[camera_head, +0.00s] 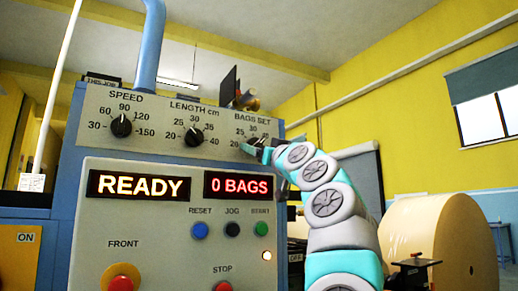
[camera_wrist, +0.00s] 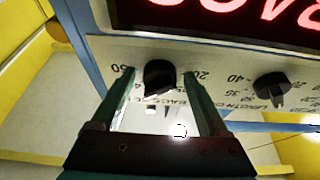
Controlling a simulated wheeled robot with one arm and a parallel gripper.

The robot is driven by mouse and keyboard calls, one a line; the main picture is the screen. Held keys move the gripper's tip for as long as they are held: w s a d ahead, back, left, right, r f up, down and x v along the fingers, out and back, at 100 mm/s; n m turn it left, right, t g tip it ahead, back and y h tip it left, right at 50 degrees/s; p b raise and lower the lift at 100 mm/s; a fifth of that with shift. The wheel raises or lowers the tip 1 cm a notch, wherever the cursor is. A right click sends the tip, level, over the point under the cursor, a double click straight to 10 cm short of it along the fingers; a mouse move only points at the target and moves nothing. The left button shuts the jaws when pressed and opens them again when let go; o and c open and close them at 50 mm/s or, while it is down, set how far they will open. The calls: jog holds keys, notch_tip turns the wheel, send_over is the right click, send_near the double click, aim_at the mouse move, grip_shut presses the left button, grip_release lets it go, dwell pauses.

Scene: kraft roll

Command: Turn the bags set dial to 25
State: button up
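The bags set dial (camera_wrist: 160,77) is a black knob, upside down in the wrist view, with scale numbers 50 and 20 near its sides. A pale mark shows on its lower edge there, but I cannot read its exact setting. In the head view my gripper (camera_head: 260,151) covers most of the dial, below the BAGS SET label. In the wrist view my gripper (camera_wrist: 160,74) is open, with one green finger on each side of the knob and a small gap visible on both sides.
The length dial (camera_head: 194,137) and speed dial (camera_head: 121,127) sit to the left on the same grey panel. Below are a READY display (camera_head: 139,186), a 0 BAGS display (camera_head: 239,185) and several buttons. A large kraft roll (camera_head: 430,235) stands at the right.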

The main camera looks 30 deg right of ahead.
grip_shut()
dwell(0.4)
jog(key=shift+d+r+n+y+p, duration=0.1)
jog(key=shift+n+y+p, duration=0.4)
jog(key=shift+n+p, duration=0.35)
jog(key=shift+d+r+n+y+p, duration=0.1)
jog(key=shift+n+y+p, duration=0.45)
jog(key=shift+n, duration=0.5)
jog(key=shift+d+n+g+y+p, duration=0.1)
jog(key=shift+n+g+y+p, duration=0.3)
jog(key=shift+n, duration=0.6)
jog(key=shift+d+f+n+y, duration=0.1)
jog(key=shift+n+y, duration=0.35)
jog(key=shift+n, duration=0.45)
jog(key=shift+d+n+g+y, duration=0.15)
jog(key=shift+n+g+y, duration=0.4)
jog(key=shift+n, duration=1.05)
jog(key=shift+n+y, duration=0.25)
jog(key=shift+n, duration=0.75)
